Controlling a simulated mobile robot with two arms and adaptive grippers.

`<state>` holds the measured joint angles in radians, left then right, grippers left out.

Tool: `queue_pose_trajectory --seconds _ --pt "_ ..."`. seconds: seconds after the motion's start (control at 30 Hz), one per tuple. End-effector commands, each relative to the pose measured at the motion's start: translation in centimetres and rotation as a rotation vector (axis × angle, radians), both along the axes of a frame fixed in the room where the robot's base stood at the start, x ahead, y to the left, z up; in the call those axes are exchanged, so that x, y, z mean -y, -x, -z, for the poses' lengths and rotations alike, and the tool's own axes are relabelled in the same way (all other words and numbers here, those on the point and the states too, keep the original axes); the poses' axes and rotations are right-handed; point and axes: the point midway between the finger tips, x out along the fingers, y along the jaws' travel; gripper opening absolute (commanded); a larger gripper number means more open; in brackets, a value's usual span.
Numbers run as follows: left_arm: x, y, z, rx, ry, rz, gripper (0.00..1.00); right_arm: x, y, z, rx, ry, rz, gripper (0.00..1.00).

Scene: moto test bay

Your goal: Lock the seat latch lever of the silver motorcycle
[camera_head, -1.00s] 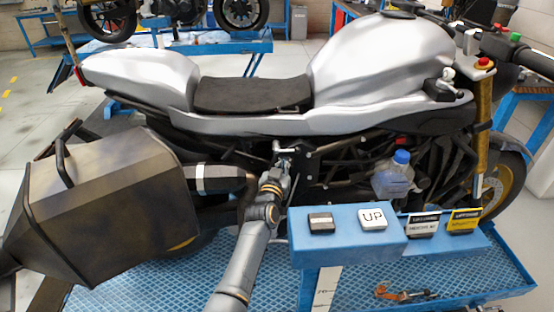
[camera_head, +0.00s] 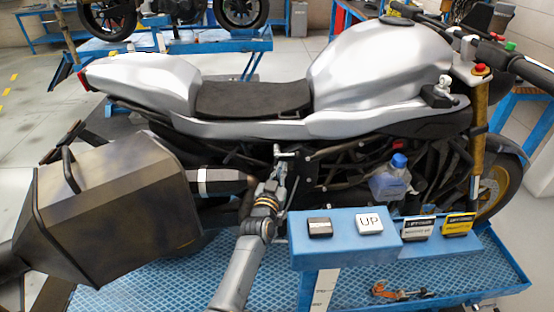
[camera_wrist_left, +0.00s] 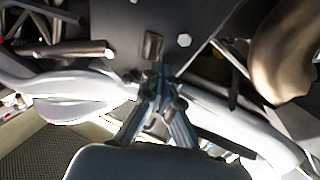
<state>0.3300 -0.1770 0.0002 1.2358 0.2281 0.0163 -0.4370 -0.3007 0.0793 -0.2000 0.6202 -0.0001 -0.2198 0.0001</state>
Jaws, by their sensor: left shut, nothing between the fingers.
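The silver motorcycle (camera_head: 375,65) stands upright on the blue lift, its black seat (camera_head: 252,99) and silver tail in full view. Below the seat, a small metallic lever-like part (camera_head: 284,152) sits by a dark frame plate; I take it for the seat latch lever, but cannot tell its position. My left gripper (camera_head: 276,181) is just below it, shut and empty. In the left wrist view my closed fingertips (camera_wrist_left: 158,76) are right under a short dark peg (camera_wrist_left: 152,46) on the dark plate. I cannot tell whether they touch. My right gripper is out of view.
A water bottle (camera_head: 390,180) is beside the engine. Small orange-handled tools (camera_head: 400,291) lie on the blue lift deck (camera_head: 470,285).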

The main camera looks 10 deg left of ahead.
Motion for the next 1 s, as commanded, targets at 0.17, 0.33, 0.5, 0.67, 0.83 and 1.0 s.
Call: queue_pose_trajectory --seconds 0.17,0.33,0.5,0.67,0.83,1.0 --pt "3.6 2.8 0.6 -0.022 0.044 0.026 0.0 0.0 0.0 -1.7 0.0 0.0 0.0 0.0" --pt "4.0 4.4 0.5 -0.022 0.046 0.025 0.0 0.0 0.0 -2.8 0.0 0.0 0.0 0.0" --pt "4.5 5.9 0.6 -0.022 0.044 0.026 0.0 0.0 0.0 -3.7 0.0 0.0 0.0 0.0" --pt "4.7 6.5 0.7 -0.02 0.045 0.025 0.0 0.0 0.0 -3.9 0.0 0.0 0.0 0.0" --pt "4.7 6.5 0.9 -0.02 0.045 0.026 0.0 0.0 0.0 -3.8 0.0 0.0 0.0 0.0" --pt "4.6 6.3 1.0 -0.021 0.045 0.026 0.0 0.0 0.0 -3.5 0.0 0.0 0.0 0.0"
